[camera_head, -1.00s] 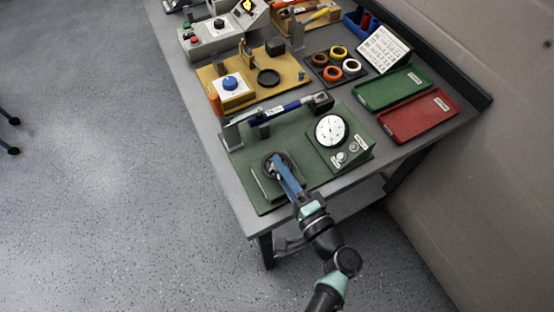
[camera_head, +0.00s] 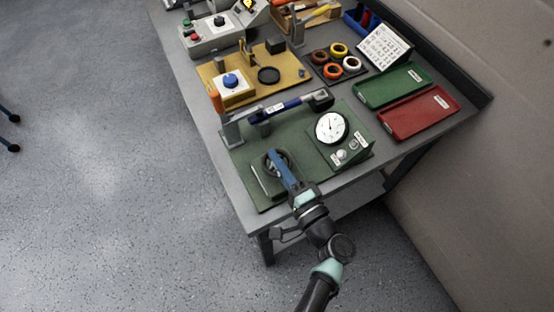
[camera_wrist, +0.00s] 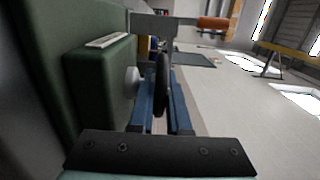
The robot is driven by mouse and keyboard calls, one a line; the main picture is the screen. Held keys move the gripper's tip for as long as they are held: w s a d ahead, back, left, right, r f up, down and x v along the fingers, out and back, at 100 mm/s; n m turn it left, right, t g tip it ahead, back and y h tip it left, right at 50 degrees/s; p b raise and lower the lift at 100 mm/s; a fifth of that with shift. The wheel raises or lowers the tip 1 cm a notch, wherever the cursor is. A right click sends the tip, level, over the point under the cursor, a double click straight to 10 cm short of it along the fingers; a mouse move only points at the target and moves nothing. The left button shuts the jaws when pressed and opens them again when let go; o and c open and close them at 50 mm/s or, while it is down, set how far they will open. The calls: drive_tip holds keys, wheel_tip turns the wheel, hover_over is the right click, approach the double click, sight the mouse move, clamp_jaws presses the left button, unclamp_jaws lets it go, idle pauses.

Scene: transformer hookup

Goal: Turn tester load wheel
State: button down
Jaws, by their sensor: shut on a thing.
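The tester is a green board (camera_head: 237,158) on the near end of the bench. Its black load wheel (camera_head: 286,155) is on a green block near the front left and is partly hidden by my gripper. A round white gauge (camera_head: 332,127) stands on the board right of the wheel. My gripper (camera_head: 272,156) has blue fingers and is shut on the wheel. In the wrist view, the wheel (camera_wrist: 162,80) is seen edge-on between the two fingers, in front of a green box (camera_wrist: 105,85) with a pale shaft.
A bar with a blue middle (camera_head: 283,107) spans the rear of the green board. A green tray (camera_head: 392,88) and a red tray (camera_head: 420,112) lie to the right. A yellow board (camera_head: 253,78) stands behind.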

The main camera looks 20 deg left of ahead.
drive_tip(key=shift+m+t+h, duration=0.4)
drive_tip(key=shift+t, duration=0.1)
